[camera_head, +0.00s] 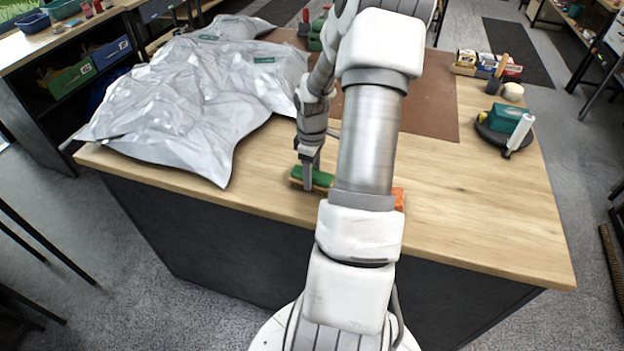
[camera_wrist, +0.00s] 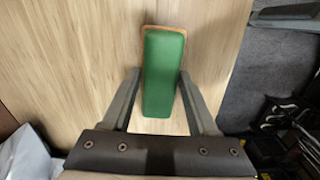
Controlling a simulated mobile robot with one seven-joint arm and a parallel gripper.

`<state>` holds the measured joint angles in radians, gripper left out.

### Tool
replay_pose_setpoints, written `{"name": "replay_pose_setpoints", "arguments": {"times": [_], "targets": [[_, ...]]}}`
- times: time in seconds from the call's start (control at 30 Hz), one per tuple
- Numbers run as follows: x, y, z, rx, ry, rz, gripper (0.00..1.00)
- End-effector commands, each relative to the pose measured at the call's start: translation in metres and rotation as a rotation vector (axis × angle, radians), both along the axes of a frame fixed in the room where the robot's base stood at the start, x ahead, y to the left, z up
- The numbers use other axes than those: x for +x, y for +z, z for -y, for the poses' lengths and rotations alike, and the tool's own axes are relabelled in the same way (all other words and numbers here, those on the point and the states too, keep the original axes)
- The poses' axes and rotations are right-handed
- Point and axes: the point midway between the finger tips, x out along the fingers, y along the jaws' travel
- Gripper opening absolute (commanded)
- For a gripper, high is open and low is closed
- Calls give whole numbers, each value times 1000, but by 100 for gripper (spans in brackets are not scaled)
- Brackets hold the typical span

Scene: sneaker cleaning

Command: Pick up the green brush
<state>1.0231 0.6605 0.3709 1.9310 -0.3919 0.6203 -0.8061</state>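The green brush (camera_head: 316,178) lies on the wooden table (camera_head: 480,230) near its front edge, green side up. In the wrist view the green brush (camera_wrist: 163,70) is a long green block with a thin tan rim at its far end. My gripper (camera_head: 308,180) is lowered at the brush. In the wrist view my gripper (camera_wrist: 157,78) has its fingers apart, one on each side of the brush. A gap shows beside the left finger; the right finger is very close to the brush, and I cannot tell whether it touches.
An orange object (camera_head: 398,198) is partly hidden behind my arm, right of the brush. Grey plastic bags (camera_head: 190,100) cover the table's left side. A round dark tray (camera_head: 487,132) with a green box stands at the right. The right front of the table is clear.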

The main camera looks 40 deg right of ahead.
Motion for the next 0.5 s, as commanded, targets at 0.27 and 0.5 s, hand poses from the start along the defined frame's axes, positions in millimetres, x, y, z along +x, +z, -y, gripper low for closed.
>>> {"name": "replay_pose_setpoints", "arguments": {"times": [0.27,0.5], "targets": [[0,0,0,0,0,0,7],[0,1,0,0,0,0,1]]}}
